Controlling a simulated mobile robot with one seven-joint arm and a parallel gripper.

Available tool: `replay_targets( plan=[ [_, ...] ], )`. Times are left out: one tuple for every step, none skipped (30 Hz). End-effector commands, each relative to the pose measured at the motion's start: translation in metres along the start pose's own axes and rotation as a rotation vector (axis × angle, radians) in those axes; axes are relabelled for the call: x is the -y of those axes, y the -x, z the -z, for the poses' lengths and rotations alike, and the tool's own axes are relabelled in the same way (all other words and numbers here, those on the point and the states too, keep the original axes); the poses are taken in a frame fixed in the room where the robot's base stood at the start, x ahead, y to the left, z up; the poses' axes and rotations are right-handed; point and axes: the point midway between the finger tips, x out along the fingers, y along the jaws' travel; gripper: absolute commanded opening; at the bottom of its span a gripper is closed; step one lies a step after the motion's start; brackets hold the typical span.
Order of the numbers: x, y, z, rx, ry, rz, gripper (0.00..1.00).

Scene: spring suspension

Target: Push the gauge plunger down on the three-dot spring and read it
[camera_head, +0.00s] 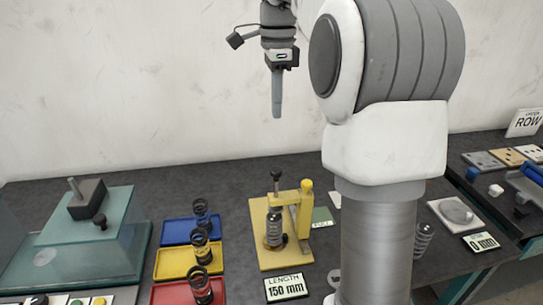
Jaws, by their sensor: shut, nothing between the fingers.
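My gripper (277,114) is shut and empty, pointing down high above the table, roughly over the yellow gauge stand (262,250). The gauge plunger (276,177) has a dark knob at its top and stands well below my fingertips, apart from them. A grey spring (273,228) stands upright in the gauge under the plunger. I cannot make out any dots on it at this size. The length display (287,288) in front of the stand reads 150 mm.
Dark springs stand on the blue tray (176,234), yellow tray (172,268) and red tray (168,295) left of the gauge. A teal block fixture (90,245) is farther left. My arm covers part of the table right of the gauge. A second display (481,242) reads 0 mm.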

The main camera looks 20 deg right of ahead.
Motion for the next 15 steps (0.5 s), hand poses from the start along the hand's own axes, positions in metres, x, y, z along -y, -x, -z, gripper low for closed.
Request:
replay_targets(
  plan=[
    [0.0,0.0,0.0,0.0,0.001,0.0,0.0],
    [0.0,0.0,0.0,0.0,0.001,0.0,0.0],
    [0.0,0.0,0.0,0.0,0.001,0.001,0.0],
    [0.0,0.0,0.0,0.0,0.001,0.001,0.0],
    [0.0,-0.001,0.0,0.0,0.001,0.001,0.0],
    [0.0,-0.002,0.0,0.0,0.002,0.001,0.0],
    [0.0,-0.003,0.0,0.0,0.002,0.0,0.0],
    [0.0,-0.005,0.0,0.0,0.002,0.0,0.0],
    [0.0,-0.009,0.0,0.0,0.002,-0.001,0.0],
    [-0.001,-0.013,0.0,0.0,0.002,-0.002,0.0],
    [-0.001,-0.017,0.0,0.0,0.002,-0.002,0.0],
    [-0.001,-0.024,0.0,0.0,0.002,-0.002,0.0],
    [-0.001,-0.03,0.0,0.0,0.002,-0.003,0.0],
    [-0.001,-0.036,0.0,0.0,0.002,-0.003,0.0],
    [-0.001,-0.044,0.0,0.0,0.002,-0.003,0.0]
  ],
)
